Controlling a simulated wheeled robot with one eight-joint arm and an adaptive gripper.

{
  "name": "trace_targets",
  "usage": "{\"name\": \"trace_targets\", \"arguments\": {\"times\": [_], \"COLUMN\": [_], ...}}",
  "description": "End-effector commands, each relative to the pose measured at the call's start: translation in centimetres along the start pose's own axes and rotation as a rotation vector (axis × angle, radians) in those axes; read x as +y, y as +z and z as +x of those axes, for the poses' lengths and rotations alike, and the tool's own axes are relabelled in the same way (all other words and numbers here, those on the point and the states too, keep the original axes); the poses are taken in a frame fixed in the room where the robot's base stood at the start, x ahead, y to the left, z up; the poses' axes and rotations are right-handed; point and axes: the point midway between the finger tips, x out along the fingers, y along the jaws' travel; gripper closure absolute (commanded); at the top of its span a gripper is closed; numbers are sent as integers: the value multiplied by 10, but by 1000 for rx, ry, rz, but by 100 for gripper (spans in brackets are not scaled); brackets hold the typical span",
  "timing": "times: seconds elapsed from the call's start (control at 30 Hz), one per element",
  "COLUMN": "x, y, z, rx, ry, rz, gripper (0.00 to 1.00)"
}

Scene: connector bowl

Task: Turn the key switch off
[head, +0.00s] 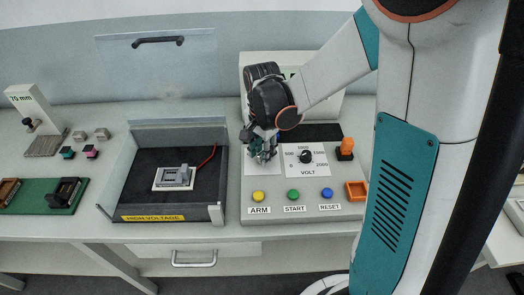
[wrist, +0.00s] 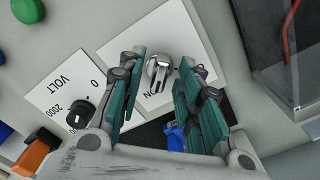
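The key switch (wrist: 157,72) is a round metal switch with a raised key grip, on a white plate (wrist: 185,30) with black lettering ending in "ON", partly hidden. In the wrist view my gripper (wrist: 163,62) is open, one teal finger on each side of the switch. Gaps show between the fingertips and the metal. In the head view my gripper (head: 263,152) is over the left part of the grey control panel (head: 320,211) and hides the switch.
The VOLT dial (head: 306,157) is close to the right of my gripper. Yellow ARM (head: 258,197), green START (head: 293,195) and blue RESET (head: 326,193) buttons sit in front. An orange-topped switch (head: 346,147) stands right. The HIGH VOLTAGE box (head: 152,217) is left.

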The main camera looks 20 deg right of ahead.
Motion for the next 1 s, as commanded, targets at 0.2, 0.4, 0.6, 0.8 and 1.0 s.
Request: {"name": "trace_targets", "arguments": {"times": [0.2,0.4,0.6,0.8,1.0], "x": [0,0,0,0,0], "y": [0,0,0,0,0], "z": [0,0,0,0,0], "rx": [0,0,0,0,0], "ry": [0,0,0,0,0], "rz": [0,-6,-58,-184,-364], "gripper": [100,100,100,100,100]}}
